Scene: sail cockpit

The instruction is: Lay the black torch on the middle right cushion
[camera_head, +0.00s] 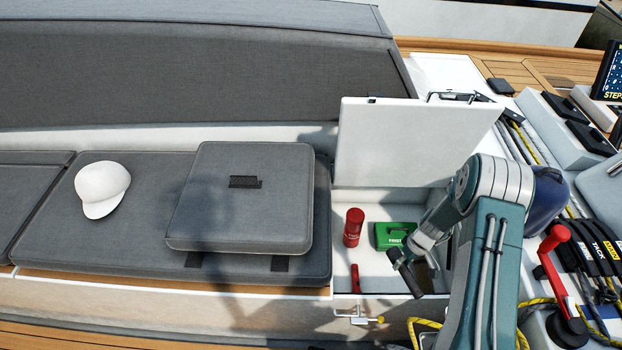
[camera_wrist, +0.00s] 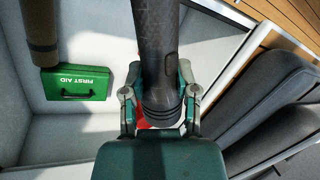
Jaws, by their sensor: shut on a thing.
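The black torch (camera_head: 412,281) is held in my gripper (camera_head: 404,262), tilted, over the open locker at the front right of the bench. In the wrist view the torch (camera_wrist: 160,45) runs lengthwise between the two fingers of my gripper (camera_wrist: 160,108), which are shut on it. A long grey seat cushion (camera_head: 110,227) lies on the bench left of the locker. A loose grey cushion (camera_head: 240,200) with a dark strap lies on top of it. Another seat cushion (camera_head: 25,190) shows at the far left. I cannot tell which one is called middle right.
A white cap (camera_head: 101,189) sits on the long cushion. The white locker lid (camera_head: 415,140) stands open. In the locker are a red canister (camera_head: 353,227), a green first aid box (camera_head: 392,235) and a small red item (camera_head: 355,278). A red winch handle (camera_head: 552,265) stands at right.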

